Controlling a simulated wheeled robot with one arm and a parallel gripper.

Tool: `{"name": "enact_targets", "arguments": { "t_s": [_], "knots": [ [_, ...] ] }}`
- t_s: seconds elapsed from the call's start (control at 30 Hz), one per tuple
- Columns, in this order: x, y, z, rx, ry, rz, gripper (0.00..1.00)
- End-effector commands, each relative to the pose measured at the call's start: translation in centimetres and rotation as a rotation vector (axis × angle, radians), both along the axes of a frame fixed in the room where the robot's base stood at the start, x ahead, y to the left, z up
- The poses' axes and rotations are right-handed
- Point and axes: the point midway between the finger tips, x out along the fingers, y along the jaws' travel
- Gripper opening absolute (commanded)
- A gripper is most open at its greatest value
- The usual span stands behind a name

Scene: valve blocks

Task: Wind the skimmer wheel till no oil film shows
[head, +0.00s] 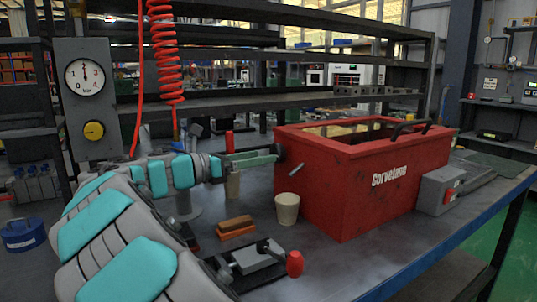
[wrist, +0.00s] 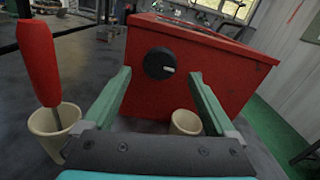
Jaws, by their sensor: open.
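The red tank (head: 340,195) stands on the bench, its open top showing a yellowish surface (head: 335,130); I cannot tell whether that is oil film or reflection. A round black wheel (wrist: 158,63) with a pale mark at its right sits on the tank's near wall in the wrist view. In the head view the wheel (head: 281,152) is a dark disc at the tank's left side. My gripper (head: 272,156) is open and empty, pointing at the wheel. In the wrist view its green fingers (wrist: 160,73) stand to either side of the wheel, with no contact visible.
A beige cup (head: 287,208) stands by the tank; another cup (wrist: 48,128) holds a red-handled tool (wrist: 38,62). A brown brush or block (head: 236,226), a red object (head: 295,263) and a grey switch box (head: 440,190) are on the bench. A gauge panel (head: 86,100) stands left.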

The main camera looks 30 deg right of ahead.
Motion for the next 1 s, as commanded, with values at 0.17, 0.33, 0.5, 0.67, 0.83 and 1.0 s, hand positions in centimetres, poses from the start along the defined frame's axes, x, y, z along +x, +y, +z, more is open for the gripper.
{"name": "enact_targets", "arguments": {
  "t_s": [0.17,0.33,0.5,0.67,0.83,1.0],
  "knots": [
    [-0.2,-2.7,0.1,-0.001,-0.003,-0.003,0.91],
    [-0.2,-4.2,0.1,-0.001,-0.003,0.000,0.91],
    [-0.2,-4.6,0.1,-0.001,-0.003,0.002,0.91],
    [-0.2,-4.6,0.0,-0.001,-0.003,0.002,0.91],
    [-0.2,-4.6,0.0,-0.001,-0.003,0.001,0.73],
    [-0.2,-4.6,0.0,-0.001,-0.003,0.001,0.54]
  ]
}}
